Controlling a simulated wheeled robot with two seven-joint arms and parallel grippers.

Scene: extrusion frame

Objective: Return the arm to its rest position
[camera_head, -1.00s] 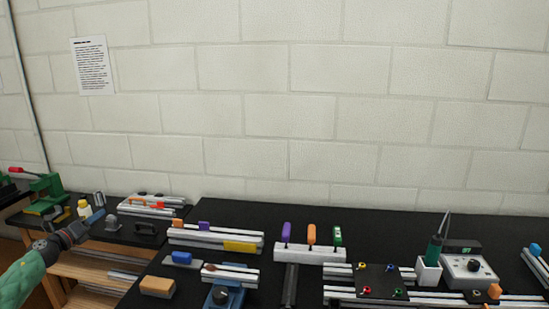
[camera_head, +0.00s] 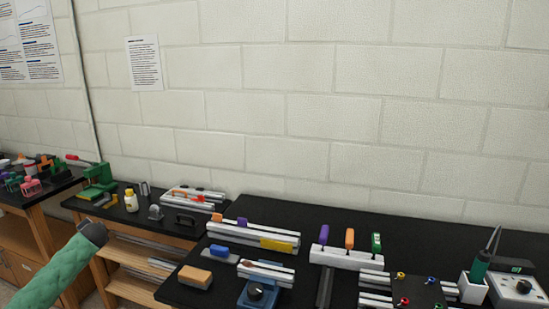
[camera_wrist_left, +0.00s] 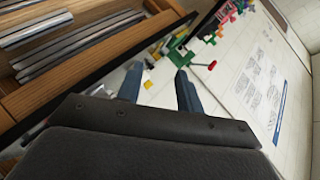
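My left arm comes in from the lower left of the head view, a green sleeve (camera_head: 58,273) with a dark end (camera_head: 92,233) in front of the side bench. Its fingers cannot be made out there. In the left wrist view my left gripper (camera_wrist_left: 158,86) has its two blue-grey fingers apart, with nothing visible between them. It looks clear of the benches. My right arm and gripper are in no view.
A black worktable holds aluminium extrusions (camera_head: 254,233), a white rack of screwdrivers (camera_head: 346,259), an orange-tan block (camera_head: 195,278) and a blue fixture (camera_head: 257,291). The side bench holds a green press (camera_head: 98,178) and a yellow-white bottle (camera_head: 131,201). Shelves with metal bars (camera_head: 140,273) lie below.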

